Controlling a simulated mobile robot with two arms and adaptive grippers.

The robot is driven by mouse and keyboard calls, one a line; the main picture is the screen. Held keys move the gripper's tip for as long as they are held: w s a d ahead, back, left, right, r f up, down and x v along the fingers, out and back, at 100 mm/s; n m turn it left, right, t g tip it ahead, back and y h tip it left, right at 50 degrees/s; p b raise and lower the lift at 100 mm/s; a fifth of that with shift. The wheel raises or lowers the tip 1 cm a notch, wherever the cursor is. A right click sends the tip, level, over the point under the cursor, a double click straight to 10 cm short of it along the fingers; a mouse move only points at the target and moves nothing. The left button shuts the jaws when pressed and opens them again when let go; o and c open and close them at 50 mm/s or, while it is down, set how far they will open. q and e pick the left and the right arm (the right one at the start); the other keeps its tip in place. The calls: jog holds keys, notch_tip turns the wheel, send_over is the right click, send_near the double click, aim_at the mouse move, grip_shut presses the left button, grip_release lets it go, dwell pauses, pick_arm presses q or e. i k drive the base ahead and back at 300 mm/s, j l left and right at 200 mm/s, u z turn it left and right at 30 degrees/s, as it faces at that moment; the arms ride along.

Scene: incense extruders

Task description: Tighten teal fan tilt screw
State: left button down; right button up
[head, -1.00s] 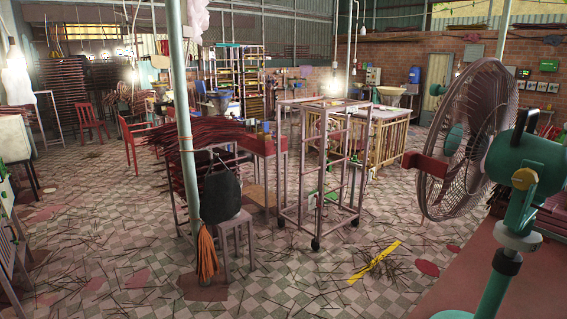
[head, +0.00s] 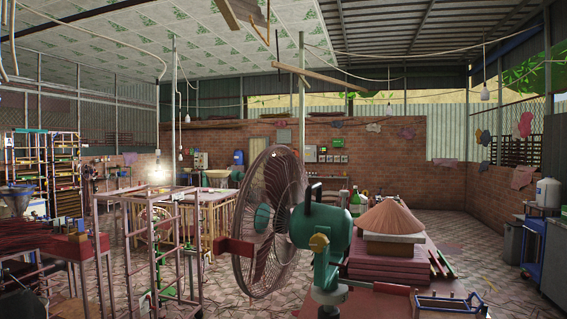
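A teal pedestal fan (head: 331,236) stands in the middle of the head view, beside and in front of a table. Its round wire cage (head: 270,222) faces left and its teal motor housing with a dark handle is at the right of the cage. A yellowish round knob (head: 318,242) sits on the side of the housing, near the tilt joint; I cannot tell whether it is tight. The lower part of the fan's stand is cut off by the bottom edge. Neither of my grippers is in view.
The table right of the fan bears red stacked boards (head: 388,271), a conical straw hat (head: 391,217) and a green bottle (head: 355,204). A metal rack (head: 160,250) stands left of the fan. Tiled floor (head: 460,235) is open at the right, before a blue cart (head: 532,245).

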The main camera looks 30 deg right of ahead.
aim_at(318, 241)
jog(key=z, duration=1.25)
